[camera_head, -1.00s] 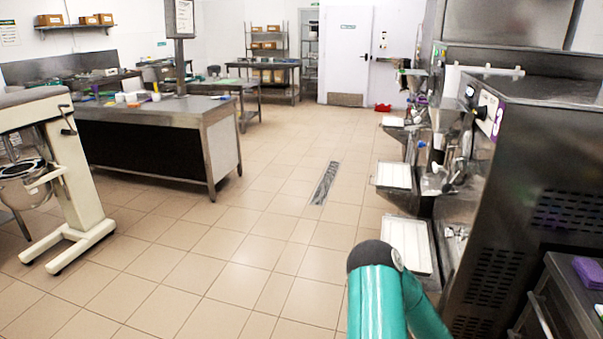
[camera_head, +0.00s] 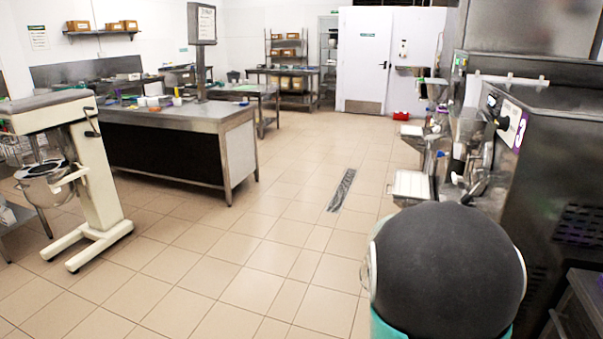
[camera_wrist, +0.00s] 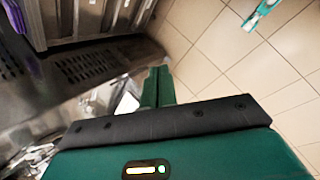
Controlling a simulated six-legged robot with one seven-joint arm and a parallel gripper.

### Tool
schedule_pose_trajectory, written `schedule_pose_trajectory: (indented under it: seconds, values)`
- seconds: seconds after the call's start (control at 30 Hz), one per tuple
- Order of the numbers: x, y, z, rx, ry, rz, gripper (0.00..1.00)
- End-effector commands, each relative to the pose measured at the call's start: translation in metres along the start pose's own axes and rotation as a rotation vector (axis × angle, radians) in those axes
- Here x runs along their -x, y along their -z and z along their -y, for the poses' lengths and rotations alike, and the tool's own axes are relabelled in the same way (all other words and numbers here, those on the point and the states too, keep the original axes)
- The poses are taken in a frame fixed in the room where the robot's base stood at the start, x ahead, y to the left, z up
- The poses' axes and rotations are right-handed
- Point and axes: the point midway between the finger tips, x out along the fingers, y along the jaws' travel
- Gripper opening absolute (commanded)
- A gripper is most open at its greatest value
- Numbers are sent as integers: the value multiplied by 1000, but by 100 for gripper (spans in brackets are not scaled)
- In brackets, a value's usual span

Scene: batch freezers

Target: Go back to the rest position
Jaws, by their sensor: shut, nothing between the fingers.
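My gripper (camera_wrist: 158,85) shows in the wrist view, its two green fingers pressed together and empty. It hangs over the boundary between the tiled floor (camera_wrist: 225,50) and a dark metal machine with vent slots (camera_wrist: 88,64). In the head view, my arm's large black rounded joint fills the lower right, and the gripper itself is out of sight there.
Batch freezers (camera_head: 545,150) line the right side, close to my arm, with a white tray (camera_head: 411,186) jutting out. A steel worktable (camera_head: 165,118) and a cream mixer (camera_head: 85,165) stand left.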

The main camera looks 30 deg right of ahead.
Motion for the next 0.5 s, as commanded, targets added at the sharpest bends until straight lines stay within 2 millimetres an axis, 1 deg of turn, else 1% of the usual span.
schedule_pose_trajectory:
  seconds: [0.03, 0.2, 0.27, 0.3, 0.37, 0.4, 0.47, 0.5]
  values:
    - [23, 4, 8, -24, 20, -53, 0]
    - [90, 7, 43, -90, 107, -204, 0]
    - [114, 6, 56, -107, 140, -258, 0]
    - [129, 4, 64, -118, 163, -292, 0]
    - [152, 0, 78, -131, 199, -344, 0]
    - [166, -3, 87, -137, 222, -378, 0]
    - [187, -10, 100, -146, 260, -429, 0]
    - [201, -14, 110, -149, 284, -462, 0]
